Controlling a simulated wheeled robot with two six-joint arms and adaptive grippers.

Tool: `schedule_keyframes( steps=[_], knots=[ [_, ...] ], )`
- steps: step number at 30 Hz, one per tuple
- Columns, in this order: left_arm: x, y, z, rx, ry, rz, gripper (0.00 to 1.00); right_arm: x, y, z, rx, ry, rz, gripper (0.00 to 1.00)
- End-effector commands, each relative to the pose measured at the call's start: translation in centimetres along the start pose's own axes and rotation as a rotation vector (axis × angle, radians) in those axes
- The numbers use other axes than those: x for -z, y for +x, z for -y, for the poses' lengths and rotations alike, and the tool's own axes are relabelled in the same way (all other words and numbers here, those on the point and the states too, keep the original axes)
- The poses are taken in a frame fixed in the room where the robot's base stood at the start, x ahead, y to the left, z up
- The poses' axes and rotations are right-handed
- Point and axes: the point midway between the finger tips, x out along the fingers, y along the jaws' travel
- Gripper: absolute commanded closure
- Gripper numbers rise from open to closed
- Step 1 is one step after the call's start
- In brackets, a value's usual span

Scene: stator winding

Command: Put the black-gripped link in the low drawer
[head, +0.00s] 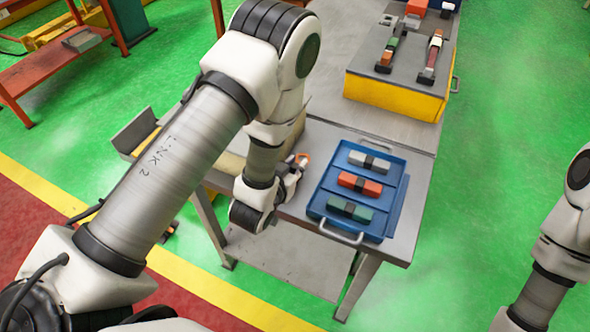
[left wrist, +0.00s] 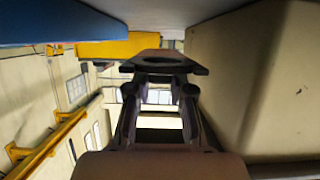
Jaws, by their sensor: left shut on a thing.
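My left gripper (head: 297,167) is beside the left edge of the blue tray, low by the workbench. It also shows in the left wrist view (left wrist: 160,72), with its fingers closed together. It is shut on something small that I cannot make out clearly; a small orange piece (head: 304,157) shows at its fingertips. Two jointed links lie on the yellow-sided box: one green and orange with dark ends (head: 390,49), one pale and dark red with a dark end (head: 433,55). I cannot tell which is the black-gripped link. A cream drawer unit (head: 232,164) is partly hidden behind my left arm.
The blue tray (head: 318,194) holds grey (head: 356,158), red (head: 348,181) and green (head: 338,205) blocks with black bands. The yellow-sided box (head: 390,98) stands at the back of the workbench. A beige wall (left wrist: 270,80) is close on the right in the left wrist view.

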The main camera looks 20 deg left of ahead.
Motion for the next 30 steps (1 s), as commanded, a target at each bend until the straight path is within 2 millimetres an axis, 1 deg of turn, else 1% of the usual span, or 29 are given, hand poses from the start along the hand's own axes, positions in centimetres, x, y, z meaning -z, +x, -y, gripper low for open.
schedule_keyframes(
  steps=[4, 6, 9, 11, 17, 20, 21, 22, 23, 30],
  knots=[
    [0.7, 1.4, 0.7, 0.001, -0.001, -0.002, 1.00, -0.1, -0.6, 0.0, 0.000, 0.000, 0.001, 0.60],
    [-1.1, 1.7, 0.6, 0.000, 0.001, 0.006, 1.00, -0.1, -1.1, 0.0, 0.000, 0.000, 0.001, 0.60],
    [-2.5, 2.4, 0.6, 0.000, 0.002, 0.002, 1.00, 0.0, -1.6, 0.0, 0.000, 0.000, 0.001, 0.60],
    [-2.9, 2.5, 0.6, 0.000, 0.002, 0.001, 1.00, 0.0, -1.6, 0.0, 0.000, 0.000, 0.001, 0.60],
    [-3.0, 2.6, 0.5, 0.000, 0.002, 0.000, 1.00, 0.0, -1.4, 0.0, 0.000, 0.000, 0.001, 0.60],
    [-3.4, 2.8, 0.5, 0.000, 0.002, 0.000, 1.00, 0.0, -1.0, 0.0, 0.000, 0.000, 0.001, 0.60],
    [-3.3, 2.7, 0.5, 0.000, 0.002, 0.001, 0.72, -0.1, -1.1, 0.0, 0.000, 0.000, 0.001, 0.60],
    [-3.3, 2.7, 0.5, 0.000, 0.002, 0.001, 0.61, -0.1, -1.2, 0.0, 0.000, 0.000, 0.001, 0.60],
    [-3.3, 2.7, 0.5, 0.000, 0.002, 0.001, 0.54, -0.1, -1.2, 0.0, 0.000, 0.000, 0.001, 0.60],
    [-3.2, 2.7, 0.5, 0.000, 0.002, 0.001, 0.54, 0.0, -1.2, 0.0, 0.000, 0.000, 0.001, 0.60]
  ],
)
